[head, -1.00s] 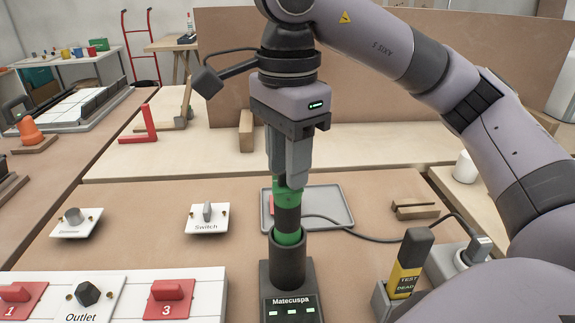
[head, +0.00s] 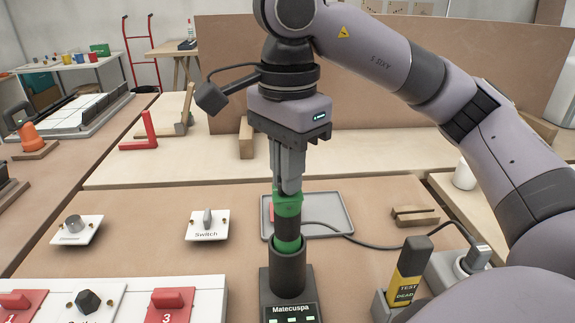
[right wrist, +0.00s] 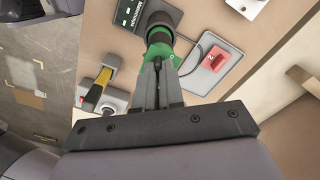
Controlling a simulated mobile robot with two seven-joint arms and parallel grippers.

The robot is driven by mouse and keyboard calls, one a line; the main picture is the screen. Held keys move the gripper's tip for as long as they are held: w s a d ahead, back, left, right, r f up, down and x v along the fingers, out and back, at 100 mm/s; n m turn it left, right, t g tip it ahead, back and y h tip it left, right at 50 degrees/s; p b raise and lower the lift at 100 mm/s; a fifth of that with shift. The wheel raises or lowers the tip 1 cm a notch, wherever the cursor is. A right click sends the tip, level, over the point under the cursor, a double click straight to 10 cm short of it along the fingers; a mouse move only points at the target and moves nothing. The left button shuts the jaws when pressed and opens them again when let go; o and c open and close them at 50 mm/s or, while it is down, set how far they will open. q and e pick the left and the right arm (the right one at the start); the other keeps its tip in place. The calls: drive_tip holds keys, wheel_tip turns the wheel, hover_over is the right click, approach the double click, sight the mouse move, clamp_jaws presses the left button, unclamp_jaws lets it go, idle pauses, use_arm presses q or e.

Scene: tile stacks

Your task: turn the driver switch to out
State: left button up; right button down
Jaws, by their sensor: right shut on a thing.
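The driver (head: 288,227), with a black grip and green bands, stands upright in a dark round holder (head: 290,276) labelled Matecuspa. My right gripper (head: 288,190) points down from above and is shut on the driver's green top. In the right wrist view the gripper (right wrist: 157,90) has its fingers together at the green part of the driver (right wrist: 158,52); the driver's lower end is in the holder. The driver's switch cannot be made out; the fingers cover part of the top. My left gripper is not in view.
A grey tray (head: 340,222) with a red block (right wrist: 216,58) lies behind the driver. A yellow and black tester (head: 408,270) and a plugged socket (head: 474,260) stand right. A Switch plate (head: 208,226) and dimmer plate (head: 77,230) lie left. A numbered panel (head: 205,295) is front left.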

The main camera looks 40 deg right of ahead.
drive_tip(key=shift+n+p, duration=0.45)
drive_tip(key=shift+n, duration=0.75)
drive_tip(key=n, duration=0.2)
drive_tip(key=shift+n+p, duration=0.35)
drive_tip(key=shift+n, duration=0.05)
drive_tip(key=n, duration=0.3)
drive_tip(key=shift+n+p, duration=0.3)
drive_tip(key=n, duration=0.3)
drive_tip(key=shift+n, duration=0.4)
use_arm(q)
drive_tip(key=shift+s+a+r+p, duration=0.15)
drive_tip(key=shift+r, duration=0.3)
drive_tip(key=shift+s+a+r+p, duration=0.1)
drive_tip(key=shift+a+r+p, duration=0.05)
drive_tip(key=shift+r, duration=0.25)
use_arm(e)
drive_tip(key=shift+n, duration=2.3)
drive_tip(key=c, duration=1.2)
unclamp_jaws()
drive_tip(key=shift+c, duration=0.2)
